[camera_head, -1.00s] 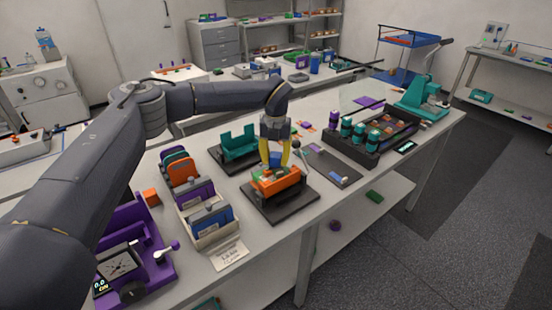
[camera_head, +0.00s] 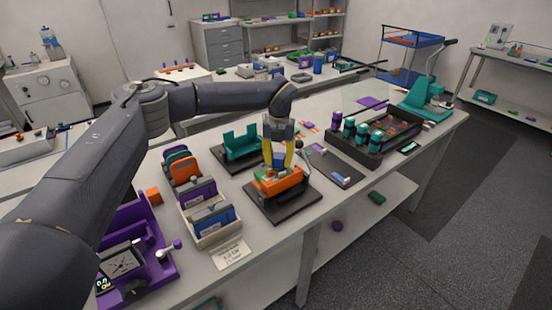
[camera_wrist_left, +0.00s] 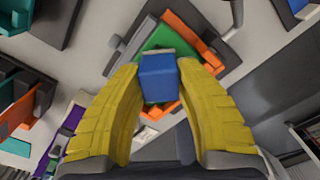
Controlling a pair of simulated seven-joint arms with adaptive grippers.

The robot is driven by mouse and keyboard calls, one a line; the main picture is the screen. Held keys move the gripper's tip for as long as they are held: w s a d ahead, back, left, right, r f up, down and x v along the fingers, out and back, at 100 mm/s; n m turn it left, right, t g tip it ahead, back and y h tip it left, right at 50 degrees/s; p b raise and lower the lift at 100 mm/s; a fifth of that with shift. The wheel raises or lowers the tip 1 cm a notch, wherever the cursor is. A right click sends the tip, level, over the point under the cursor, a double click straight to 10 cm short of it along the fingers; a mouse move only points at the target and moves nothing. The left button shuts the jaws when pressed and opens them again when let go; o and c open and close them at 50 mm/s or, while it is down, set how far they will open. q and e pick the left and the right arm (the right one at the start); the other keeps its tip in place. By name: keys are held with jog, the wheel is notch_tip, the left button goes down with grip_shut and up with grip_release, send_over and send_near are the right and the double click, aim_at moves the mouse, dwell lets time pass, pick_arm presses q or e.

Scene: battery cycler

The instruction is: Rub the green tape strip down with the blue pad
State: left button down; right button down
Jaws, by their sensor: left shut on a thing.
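My left gripper (camera_head: 278,160) has yellow fingers and points down over an orange fixture (camera_head: 290,181) on a dark base plate. It is shut on a small blue pad (camera_wrist_left: 158,80), which shows between the fingertips in the left wrist view. A green surface (camera_wrist_left: 170,38), likely the tape strip, lies between the fixture's orange walls, just beyond the pad. The pad and fingers hide part of it. I cannot tell whether the pad touches the green. In the head view the strip is too small to make out clearly. My right gripper is not in view.
A teal cradle (camera_head: 241,145) stands behind the fixture. A rack of purple and blue cells (camera_head: 212,216) is at its left. A dark tray with teal-capped bottles (camera_head: 362,136) and a grey mat (camera_head: 342,176) are at its right. The bench's front edge is close.

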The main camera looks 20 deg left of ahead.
pick_arm(q)
jog(key=shift+s+d, duration=0.35)
jog(key=shift+s, duration=0.05)
jog(key=shift+w+a, duration=0.8)
jog(key=shift+w, duration=0.1)
jog(key=shift+r, duration=4.1)
